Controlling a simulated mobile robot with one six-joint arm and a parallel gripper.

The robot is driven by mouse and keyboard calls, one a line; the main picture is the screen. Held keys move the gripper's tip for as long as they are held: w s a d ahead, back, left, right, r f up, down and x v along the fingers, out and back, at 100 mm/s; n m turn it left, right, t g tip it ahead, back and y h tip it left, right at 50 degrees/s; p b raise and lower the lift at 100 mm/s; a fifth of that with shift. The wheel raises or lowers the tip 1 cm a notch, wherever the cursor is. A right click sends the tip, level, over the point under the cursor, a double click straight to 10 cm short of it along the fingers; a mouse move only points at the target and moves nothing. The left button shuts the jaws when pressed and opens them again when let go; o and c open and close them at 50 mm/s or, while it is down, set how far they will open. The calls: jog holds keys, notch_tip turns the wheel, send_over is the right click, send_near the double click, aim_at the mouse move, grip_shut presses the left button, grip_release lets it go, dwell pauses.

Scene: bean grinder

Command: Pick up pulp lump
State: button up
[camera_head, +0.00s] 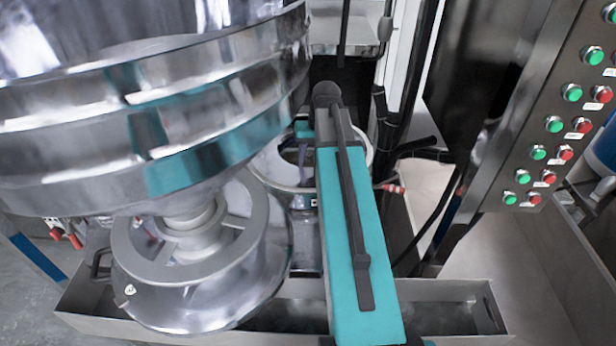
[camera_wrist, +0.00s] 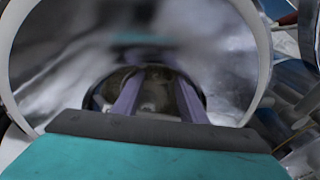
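My gripper (camera_wrist: 158,80) reaches into a round, shiny metal vessel (camera_wrist: 235,60). Its two purple fingers are apart, with a gap between their tips. A dull grey-brown patch (camera_wrist: 153,97) shows between and beyond the fingers at the bottom opening. It may be the pulp lump, but it is too blurred to be sure, and I cannot tell whether the fingers touch it. My teal arm covers much of that spot, and no lump is clear there.
A large shiny bowl-shaped machine (camera_head: 200,110) fills the left, above a round metal base (camera_head: 185,285). A grey trough (camera_head: 440,292) runs along the front. A control panel with green and red buttons (camera_head: 560,95) stands right. Cables (camera_head: 415,150) hang near my arm.

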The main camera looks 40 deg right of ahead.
aim_at(310, 167)
jog(key=shift+g, duration=0.3)
jog(key=f, duration=0.3)
jog(key=f+b, duration=0.1)
jog(key=shift+w+a+f, duration=0.15)
jog(key=shift+w+f, duration=0.15)
jog(key=shift+w, duration=0.05)
jog(key=shift+s+r, duration=0.1)
jog(key=shift+s, duration=0.1)
jog(key=c, duration=0.8)
jog(key=shift+r, duration=0.1)
jog(key=shift+w+r+b, duration=0.15)
jog(key=shift+r+b, duration=0.15)
jog(key=shift+r, duration=0.45)
jog(key=shift+r+b, duration=1)
jog(key=shift+r, duration=3.3)
